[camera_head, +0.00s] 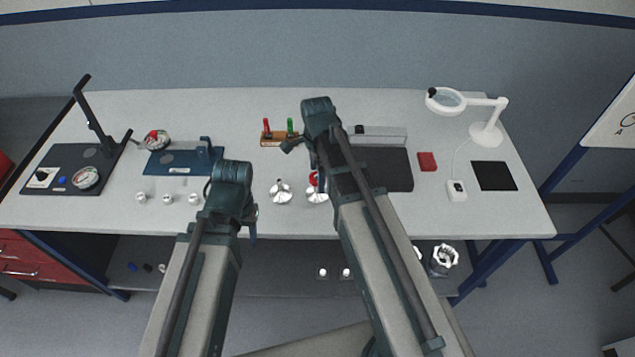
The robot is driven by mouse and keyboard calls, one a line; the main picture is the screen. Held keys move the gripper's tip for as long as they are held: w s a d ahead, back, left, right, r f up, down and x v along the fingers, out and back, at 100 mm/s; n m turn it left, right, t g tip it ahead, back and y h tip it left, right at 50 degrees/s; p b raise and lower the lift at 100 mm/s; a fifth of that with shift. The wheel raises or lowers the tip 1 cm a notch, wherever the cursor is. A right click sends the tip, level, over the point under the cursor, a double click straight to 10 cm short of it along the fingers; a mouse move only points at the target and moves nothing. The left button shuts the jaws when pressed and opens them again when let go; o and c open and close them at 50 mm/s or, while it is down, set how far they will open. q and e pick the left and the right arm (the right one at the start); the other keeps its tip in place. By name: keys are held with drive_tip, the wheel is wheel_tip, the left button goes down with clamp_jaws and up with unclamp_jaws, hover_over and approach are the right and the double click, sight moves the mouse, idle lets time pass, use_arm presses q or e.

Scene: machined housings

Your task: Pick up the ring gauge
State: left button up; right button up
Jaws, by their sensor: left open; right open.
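A small red ring-like piece (313,178) shows beside my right arm, partly hidden by it; it may be the ring gauge, but it is too small to be sure. A round metal piece with red on it (157,139) lies at the back left, apart from both grippers. My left gripper (250,229) is over the table's front edge, left of the silver parts, open and empty as far as I see.
Silver flanged parts (281,192) stand mid-table. A wooden block (279,139) holds red and green handled pieces. A magnifier lamp (486,135), red block (427,161) and black pad (494,176) are right.

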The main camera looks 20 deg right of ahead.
use_arm(q)
drive_tip(key=shift+r, duration=0.1)
use_arm(e)
clamp_jaws()
idle(0.3)
use_arm(q)
drive_tip(key=shift+r, duration=0.15)
use_arm(e)
drive_tip(key=shift+r, duration=0.2)
